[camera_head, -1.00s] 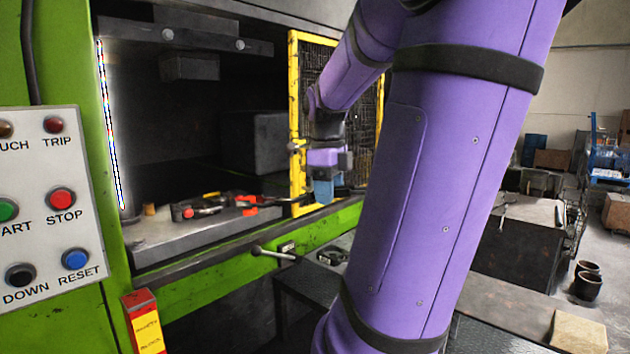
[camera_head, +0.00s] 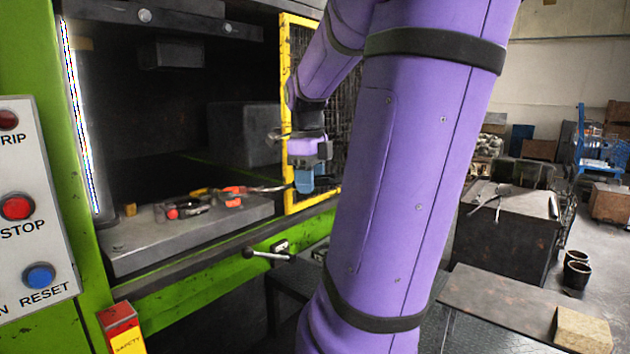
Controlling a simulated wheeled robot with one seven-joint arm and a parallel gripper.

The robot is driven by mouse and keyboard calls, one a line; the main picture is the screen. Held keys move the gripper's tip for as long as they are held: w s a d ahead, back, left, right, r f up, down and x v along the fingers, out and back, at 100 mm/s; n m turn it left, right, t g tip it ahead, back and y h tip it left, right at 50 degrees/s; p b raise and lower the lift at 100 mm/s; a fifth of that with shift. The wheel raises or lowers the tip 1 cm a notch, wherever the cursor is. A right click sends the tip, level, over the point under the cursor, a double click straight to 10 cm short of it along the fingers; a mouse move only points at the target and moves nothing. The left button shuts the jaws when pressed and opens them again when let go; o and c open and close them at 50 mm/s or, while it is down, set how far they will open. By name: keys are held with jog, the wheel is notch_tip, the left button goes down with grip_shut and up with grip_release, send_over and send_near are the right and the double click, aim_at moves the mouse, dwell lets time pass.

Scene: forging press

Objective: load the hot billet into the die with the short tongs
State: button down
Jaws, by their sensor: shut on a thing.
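My gripper (camera_head: 304,178), with blue fingertips, is at the front right of the press opening, before the yellow guard. It is shut on a thin metal handle (camera_head: 268,189), which looks like that of the short tongs, reaching left over the die bed. An orange-red piece (camera_head: 234,189) lies along this handle; I cannot tell whether it is the hot billet or a coloured part of a tool. The grey die bed (camera_head: 150,240) bears dark metal parts (camera_head: 195,206) with red and yellow spots. The tongs' jaws and the die cavity cannot be made out.
The yellow mesh guard (camera_head: 287,100) stands at the right of the opening. A lever (camera_head: 268,255) sticks out below the bed. A red and yellow safety block (camera_head: 122,328) stands at the front left. Metal tools (camera_head: 490,200) lie on a dark bench (camera_head: 500,240) at the right.

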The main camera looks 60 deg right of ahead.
jog(key=w+d+f, duration=0.1)
jog(key=w+f, duration=0.1)
jog(key=w, duration=1.6)
jog(key=shift+w+f, duration=0.15)
jog(key=shift+f, duration=0.25)
dwell(0.5)
jog(key=shift+s+f+t, duration=0.2)
jog(key=shift+f+t, duration=0.25)
jog(key=shift+f, duration=0.4)
jog(key=shift+s+f+t, duration=0.2)
jog(key=shift+f+t, duration=0.25)
jog(key=shift+f, duration=0.35)
jog(key=shift+w, duration=0.45)
dwell(1.4)
dwell(0.3)
jog(key=c, duration=1)
grip_release()
jog(key=shift+f, duration=0.1)
jog(key=shift+o, duration=0.6)
jog(key=shift+o, duration=0.2)
